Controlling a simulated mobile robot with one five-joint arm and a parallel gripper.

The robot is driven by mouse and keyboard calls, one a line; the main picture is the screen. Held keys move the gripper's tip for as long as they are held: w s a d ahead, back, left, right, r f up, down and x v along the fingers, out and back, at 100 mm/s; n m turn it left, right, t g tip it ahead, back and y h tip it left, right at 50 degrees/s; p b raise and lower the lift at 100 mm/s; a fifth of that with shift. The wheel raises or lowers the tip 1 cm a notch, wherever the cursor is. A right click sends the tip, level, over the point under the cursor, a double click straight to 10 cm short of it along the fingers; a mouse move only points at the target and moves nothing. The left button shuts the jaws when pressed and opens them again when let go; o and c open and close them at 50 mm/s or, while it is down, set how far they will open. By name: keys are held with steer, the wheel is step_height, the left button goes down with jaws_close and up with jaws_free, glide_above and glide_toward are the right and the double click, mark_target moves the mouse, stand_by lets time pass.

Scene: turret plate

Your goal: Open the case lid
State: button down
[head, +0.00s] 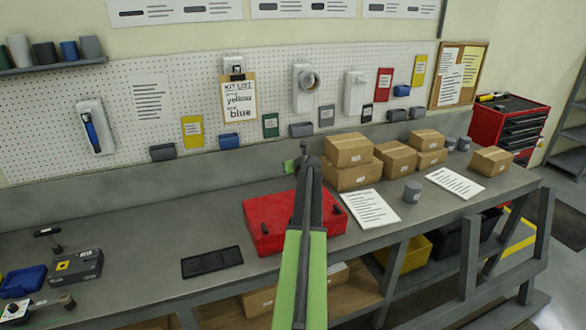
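A red case (268,232) lies flat on the grey workbench, near its middle. Its top looks closed, with small dark fittings near the front on both sides. My green and dark grey arm crosses in front of the case and hides its middle. My gripper (293,166) is at the far end of the arm, just above and behind the case's back edge in the picture. It is small and seen from behind, so I cannot tell whether its fingers are open or shut, or whether it touches the case.
Cardboard boxes (350,149) stand close behind and right of the case. A paper sheet (370,208) and a grey cup (412,192) lie to its right. A pegboard (180,120) backs the bench.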

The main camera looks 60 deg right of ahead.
steer(key=shift+s+a+r, duration=0.2)
steer(key=shift+s+r, duration=0.1)
stand_by(0.6)
steer(key=shift+w, duration=0.1)
steer(key=shift+a, duration=0.1)
